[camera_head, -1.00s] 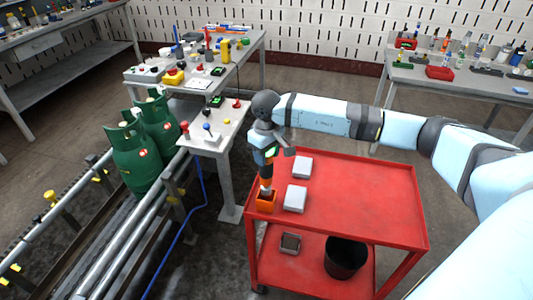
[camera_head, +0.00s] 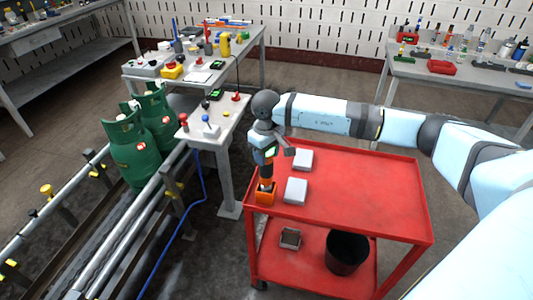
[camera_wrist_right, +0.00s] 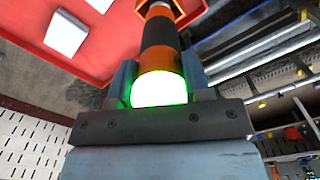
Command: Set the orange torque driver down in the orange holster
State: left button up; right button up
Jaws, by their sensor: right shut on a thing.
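The torque driver (camera_head: 266,172), orange with a dark band, stands about upright at the left edge of the red cart. The orange holster (camera_head: 265,197) is a small block under it on the cart top. The driver's lower end meets the holster's top; I cannot tell how deep it sits. My right gripper (camera_head: 268,151) is shut on the driver's upper part. In the right wrist view the driver (camera_wrist_right: 160,40) runs away from the fingers of my right gripper (camera_wrist_right: 160,86), with a glowing white-green end between them. My left gripper is not in view.
The red cart (camera_head: 365,190) carries two pale boxes (camera_head: 296,190) (camera_head: 303,160) right of the holster. A black bin (camera_head: 346,253) and a small box (camera_head: 290,239) are on its lower shelf. A grey workbench (camera_head: 226,137) stands behind.

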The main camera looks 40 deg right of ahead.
dwell(0.4)
jog(key=shift+f+b, duration=1.45)
jog(key=shift+b, duration=0.1)
jog(key=shift+f, duration=0.1)
jog(key=o, duration=1.2)
jog(key=shift+f, duration=0.1)
